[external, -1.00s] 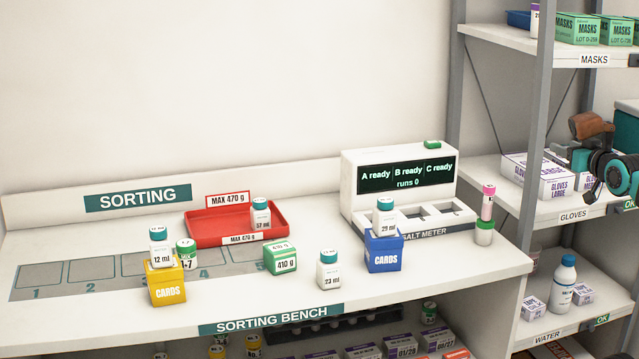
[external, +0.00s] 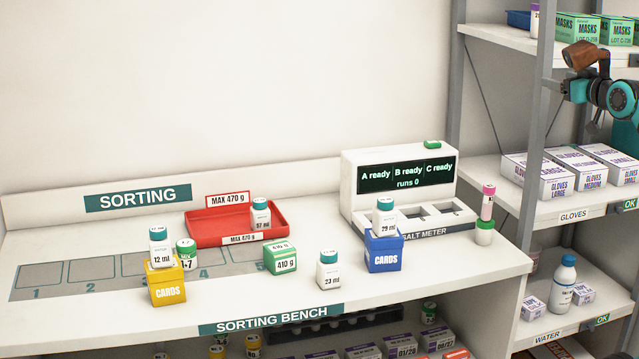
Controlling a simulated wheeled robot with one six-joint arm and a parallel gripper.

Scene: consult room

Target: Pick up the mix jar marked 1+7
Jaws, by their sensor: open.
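The mix jar marked 1+7 (external: 187,254) is a small white jar with a green cap and a green band. It stands upright on the sorting bench, left of centre. The yellow CARDS box (external: 168,286) and a teal-capped 12 ml bottle (external: 159,255) on that box stand in front of its left side and hide part of it. My gripper (external: 574,72) is at the right edge, up by the shelf rack, far to the right of the jar. It holds nothing that I can see, and its fingertips are hard to make out.
A red tray (external: 205,239) with a 57 ml bottle stands behind the jar. A green 410 g box (external: 280,258), a 23 ml bottle (external: 328,270), a blue CARDS box (external: 385,254) and the salt meter (external: 357,205) stand to the right. Numbered squares mark the left of the bench.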

